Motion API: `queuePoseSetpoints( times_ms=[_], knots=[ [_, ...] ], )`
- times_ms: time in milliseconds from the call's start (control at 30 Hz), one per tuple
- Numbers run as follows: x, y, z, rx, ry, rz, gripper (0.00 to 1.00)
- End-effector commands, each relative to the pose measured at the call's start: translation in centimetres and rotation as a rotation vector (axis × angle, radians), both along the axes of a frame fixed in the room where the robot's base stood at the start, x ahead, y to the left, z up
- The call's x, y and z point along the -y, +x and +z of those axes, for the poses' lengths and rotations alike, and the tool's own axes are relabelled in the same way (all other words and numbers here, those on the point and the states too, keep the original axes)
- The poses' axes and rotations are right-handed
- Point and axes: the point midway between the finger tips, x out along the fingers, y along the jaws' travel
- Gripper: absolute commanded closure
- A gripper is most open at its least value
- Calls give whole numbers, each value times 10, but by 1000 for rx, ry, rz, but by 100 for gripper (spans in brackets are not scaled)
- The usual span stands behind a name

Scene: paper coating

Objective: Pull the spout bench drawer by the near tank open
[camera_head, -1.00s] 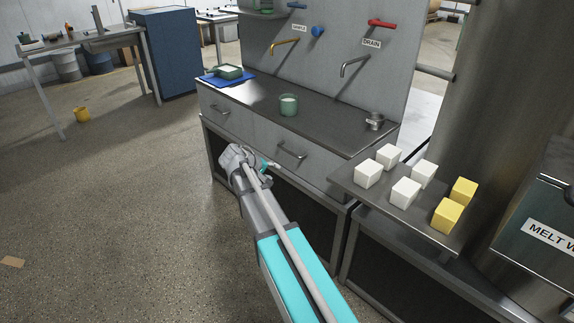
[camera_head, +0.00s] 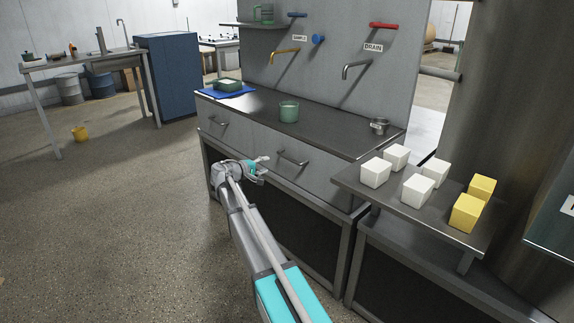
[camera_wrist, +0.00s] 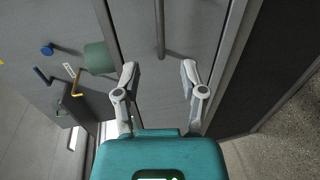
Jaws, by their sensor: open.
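The spout bench (camera_head: 335,135) has two drawers side by side under its dark top. The drawer near the tank (camera_head: 320,178) is the right one, and its front looks flush. Its bar handle (camera_head: 292,159) is just right of my gripper (camera_head: 264,168) in the head view. In the wrist view my gripper (camera_wrist: 160,67) is open and empty, facing the drawer front (camera_wrist: 190,30). The handle (camera_wrist: 160,28) lies ahead, lined up with the gap between the fingers. How far the fingertips are from it is hard to tell.
A green beaker (camera_head: 289,111), a blue mat (camera_head: 228,91) with a green dish and a small metal cup (camera_head: 379,127) stand on the bench top. A shelf (camera_head: 425,208) with white and yellow blocks juts out at right, before the tank (camera_head: 500,110).

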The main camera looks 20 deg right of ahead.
Motion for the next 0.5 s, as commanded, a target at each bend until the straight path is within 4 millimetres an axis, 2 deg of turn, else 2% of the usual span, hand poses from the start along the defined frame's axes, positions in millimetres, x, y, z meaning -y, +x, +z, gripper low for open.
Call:
queuePoseSetpoints(
  times_ms=[333, 500],
  knots=[
    [2, 0, 0, 0, 1, -1, 46],
    [9, 3, -2, 0, 2, -2, 46]
  ],
)
